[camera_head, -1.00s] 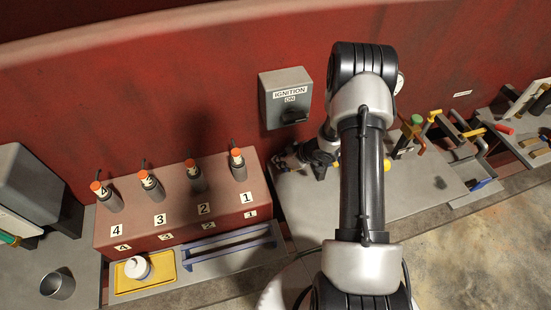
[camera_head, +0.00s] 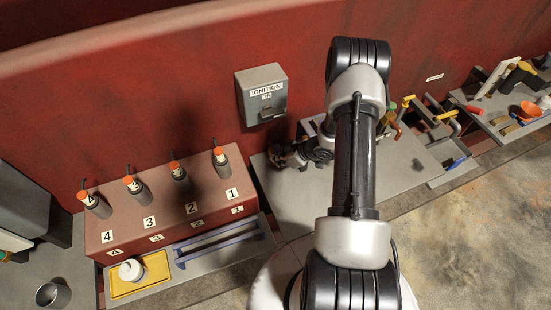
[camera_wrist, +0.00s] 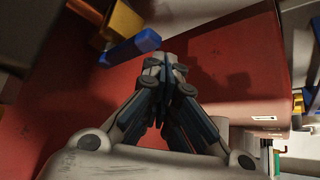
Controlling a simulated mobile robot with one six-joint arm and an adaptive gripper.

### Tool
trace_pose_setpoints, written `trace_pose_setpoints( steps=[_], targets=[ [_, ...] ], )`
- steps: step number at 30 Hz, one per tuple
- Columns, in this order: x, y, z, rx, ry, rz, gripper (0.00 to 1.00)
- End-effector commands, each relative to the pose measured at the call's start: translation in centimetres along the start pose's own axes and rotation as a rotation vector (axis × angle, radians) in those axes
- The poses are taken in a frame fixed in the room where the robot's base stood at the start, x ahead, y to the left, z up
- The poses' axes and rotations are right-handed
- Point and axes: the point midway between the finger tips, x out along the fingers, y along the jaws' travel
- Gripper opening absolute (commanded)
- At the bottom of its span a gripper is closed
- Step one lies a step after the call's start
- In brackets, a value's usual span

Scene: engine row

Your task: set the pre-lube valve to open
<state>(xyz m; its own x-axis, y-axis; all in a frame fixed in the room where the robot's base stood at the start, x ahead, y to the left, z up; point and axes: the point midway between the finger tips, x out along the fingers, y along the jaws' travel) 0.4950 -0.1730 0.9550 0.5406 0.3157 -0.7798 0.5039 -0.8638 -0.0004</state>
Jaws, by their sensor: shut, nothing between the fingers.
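No label for the pre-lube valve can be read, and I cannot tell which part it is. Small coloured handles stand right of my arm in the head view: a yellow one (camera_head: 408,101), a red one (camera_head: 397,131) and another yellow one (camera_head: 446,115). My arm partly hides this area. My gripper (camera_head: 283,158) is over the grey bench (camera_head: 405,170), below the ignition box and left of the handles. In the wrist view my gripper (camera_wrist: 164,75) is shut and empty. A blue bar (camera_wrist: 128,48) with a yellow block shows beyond it, at upper left.
The ignition box (camera_head: 262,95), labelled ON, is on the red wall. Left is a red block (camera_head: 120,225) with several numbered, orange-topped cylinders. A yellow tray (camera_head: 155,275) holds a white container. A bench (camera_head: 500,115) with tools stands far right. The floor at right is clear.

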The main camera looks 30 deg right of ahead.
Motion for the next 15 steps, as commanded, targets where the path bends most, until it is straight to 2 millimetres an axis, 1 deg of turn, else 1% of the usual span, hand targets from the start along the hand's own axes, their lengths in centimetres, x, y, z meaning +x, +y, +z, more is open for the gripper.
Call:
trace_pose_setpoints(
  steps=[15],
  targets=[
    [-0.31, 0.50, 0.58, 0.004, -0.006, 0.005, 0.00]
  ],
)
